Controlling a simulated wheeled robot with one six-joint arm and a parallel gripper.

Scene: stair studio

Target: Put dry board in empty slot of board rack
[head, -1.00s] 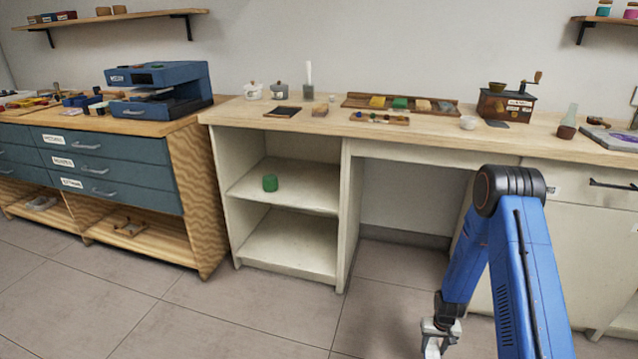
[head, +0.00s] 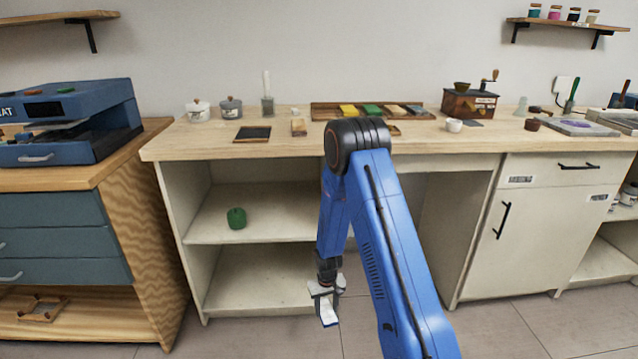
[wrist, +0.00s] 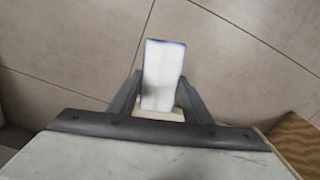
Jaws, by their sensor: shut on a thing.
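My gripper (head: 325,296) hangs low in front of the bench's open shelves in the head view. It is shut on a small flat white board (head: 329,314) with a blue edge, held above the floor. In the wrist view the board (wrist: 163,70) sticks out from between the fingers of my gripper (wrist: 161,84), with grey floor tiles behind it. I cannot make out a board rack for certain in either view.
The wooden bench (head: 300,145) carries jars, a dark slab (head: 253,133), a colour tray (head: 322,111) and a grinder (head: 469,103). A green pot (head: 236,218) stands on the shelf below. A wooden frame (head: 42,308) lies low at left. Floor shows under the bench opening.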

